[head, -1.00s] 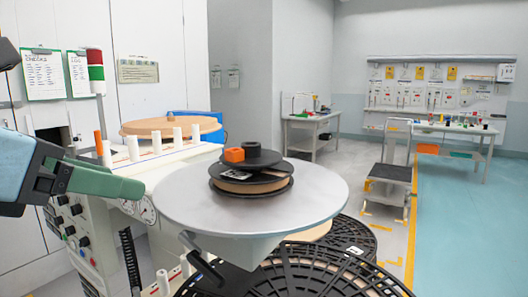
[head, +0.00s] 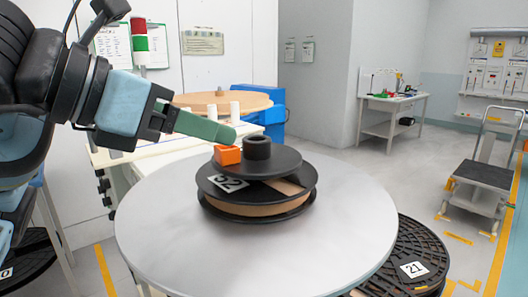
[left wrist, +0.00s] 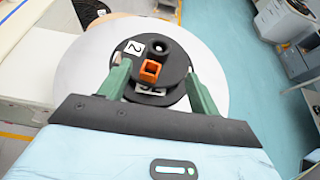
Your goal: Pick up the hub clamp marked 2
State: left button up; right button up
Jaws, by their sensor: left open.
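The hub clamp (head: 275,161) is a black disc with a short black hub at its centre. It lies on top of a black-flanged spool (head: 297,197) with a tan winding and a label reading 52. In the left wrist view the clamp (left wrist: 172,66) shows a white label with a 2. An orange square piece (head: 227,155) sits on the disc beside the hub. My left gripper (left wrist: 158,72) is open, its green fingers on either side of the orange piece and apart from it. In the head view it is at the clamp's left. My right gripper is out of view.
The spool rests on a round grey table (head: 160,230) with bare room around it. A black reel marked 21 (head: 425,250) lies low at the right. A white station with a tan disc (head: 222,101) stands behind. A trolley (head: 484,175) stands far right.

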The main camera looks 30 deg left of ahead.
aim_at(257, 149)
pick_arm(q)
jog(key=shift+w+d+f, duration=0.1)
jog(key=shift+w+f, duration=0.1)
jog(key=shift+w, duration=0.15)
jog(key=shift+w+d+f, duration=0.15)
jog(key=shift+w+f, duration=0.1)
jog(key=shift+w, duration=0.2)
jog(key=shift+w+d+f, duration=0.1)
jog(key=shift+w, duration=0.4)
jog(key=x, duration=0.5)
jog(key=shift+r, duration=0.3)
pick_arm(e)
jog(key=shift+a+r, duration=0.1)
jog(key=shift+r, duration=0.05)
